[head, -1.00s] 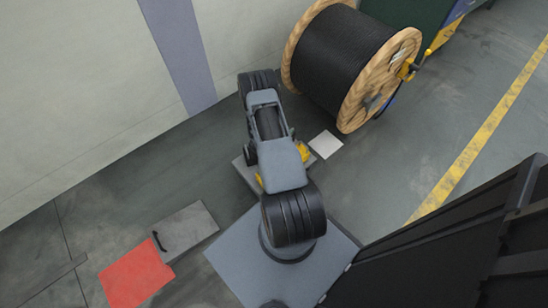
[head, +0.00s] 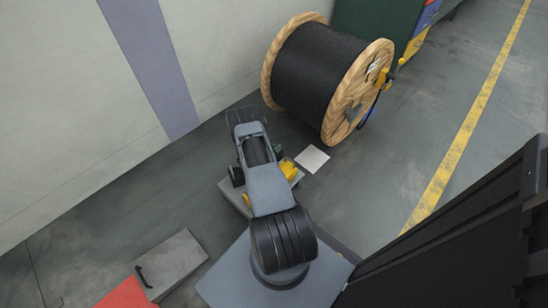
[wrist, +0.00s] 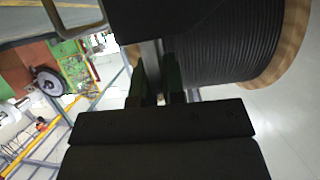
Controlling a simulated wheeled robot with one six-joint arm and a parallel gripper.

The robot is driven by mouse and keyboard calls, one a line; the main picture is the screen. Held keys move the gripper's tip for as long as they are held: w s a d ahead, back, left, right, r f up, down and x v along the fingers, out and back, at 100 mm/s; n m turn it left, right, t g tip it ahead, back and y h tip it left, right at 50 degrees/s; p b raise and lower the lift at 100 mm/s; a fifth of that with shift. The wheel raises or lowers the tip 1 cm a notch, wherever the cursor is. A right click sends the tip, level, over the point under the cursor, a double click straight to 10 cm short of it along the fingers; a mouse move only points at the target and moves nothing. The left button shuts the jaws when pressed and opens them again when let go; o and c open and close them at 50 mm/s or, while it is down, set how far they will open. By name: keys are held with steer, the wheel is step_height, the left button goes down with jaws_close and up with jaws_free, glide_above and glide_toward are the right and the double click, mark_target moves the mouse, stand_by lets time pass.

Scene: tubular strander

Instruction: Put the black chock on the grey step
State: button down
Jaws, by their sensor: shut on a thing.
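My gripper (wrist: 158,82) shows in the wrist view with two dark fingers close together. It is shut on a black block, the black chock (wrist: 150,18), which is cut off by the top edge. In the head view my arm hides the gripper and the chock. Two grey things lie on the floor there: a low grey block (head: 178,258) with a black handle at lower left, and a grey slab (head: 232,193) with yellow pieces, partly under my arm. I cannot tell for certain which is the grey step.
A wooden reel (head: 356,100) of black cable stands beyond my arm, and shows close behind the fingers in the wrist view. A white square (head: 312,158) lies before it. A red mat (head: 126,296) adjoins the grey block.

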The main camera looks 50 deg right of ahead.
steer(key=shift+w+d+f+b, duration=0.3)
steer(key=shift+w+d+f, duration=0.05)
steer(key=shift+f, duration=0.25)
steer(key=shift+w+d+f+b, duration=0.25)
steer(key=shift+w+d+f, duration=0.05)
steer(key=shift+f, duration=0.25)
steer(key=shift+f+b, duration=0.55)
steer(key=shift+f, duration=0.8)
steer(key=shift+f, duration=0.1)
steer(key=c, duration=1.7)
jaws_free()
steer(key=shift+f, duration=0.15)
steer(key=o, duration=0.5)
